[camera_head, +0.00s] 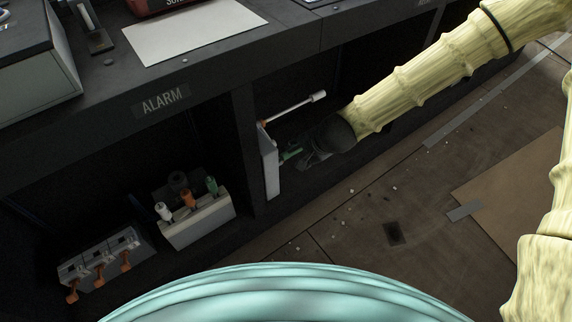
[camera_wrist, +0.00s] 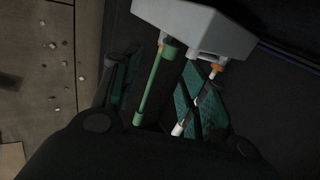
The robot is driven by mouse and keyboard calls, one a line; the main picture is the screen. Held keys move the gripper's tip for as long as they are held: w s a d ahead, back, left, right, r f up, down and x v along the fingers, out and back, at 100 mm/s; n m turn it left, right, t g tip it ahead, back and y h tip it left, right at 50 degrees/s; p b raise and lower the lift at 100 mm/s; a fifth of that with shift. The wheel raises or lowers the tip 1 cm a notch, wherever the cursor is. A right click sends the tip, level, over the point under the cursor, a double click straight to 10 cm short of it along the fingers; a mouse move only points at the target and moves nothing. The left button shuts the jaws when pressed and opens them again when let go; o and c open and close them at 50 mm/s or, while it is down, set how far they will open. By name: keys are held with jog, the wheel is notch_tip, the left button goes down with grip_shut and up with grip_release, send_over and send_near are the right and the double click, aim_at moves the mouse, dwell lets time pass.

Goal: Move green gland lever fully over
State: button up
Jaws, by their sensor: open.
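A pale grey gland box (camera_head: 270,167) is mounted inside the dark console recess; it also shows at the top of the wrist view (camera_wrist: 195,25). The green gland lever (camera_head: 291,153) sticks out from it and is partly hidden by my gripper in the head view. In the wrist view the green lever (camera_wrist: 152,88) runs down from the box between my fingers. My gripper (camera_head: 306,153) is open around it, with a finger on each side; I cannot tell whether either touches. A white lever (camera_head: 294,107) with an orange base stands above the green one.
The white lever (camera_wrist: 196,102) lies close by my right-hand finger in the wrist view. A box with white, orange and green knobs (camera_head: 198,222) and a row of orange-handled switches (camera_head: 105,262) sit left in the recess. A console edge labelled ALARM (camera_head: 163,103) overhangs. Open floor (camera_head: 350,220) lies right.

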aim_at(288, 155)
jog(key=b+x, duration=0.1)
jog(key=x, duration=0.2)
jog(key=b+x, duration=0.2)
jog(key=x, duration=0.1)
jog(key=w+b+x, duration=0.1)
jog(key=x, duration=0.3)
jog(key=shift+a+r+b, duration=0.2)
jog(key=shift+r+b, duration=0.1)
jog(key=shift+r, duration=0.1)
jog(key=shift+w+a+f, duration=0.25)
jog(key=shift+w+f, duration=0.1)
jog(key=shift+f, duration=0.05)
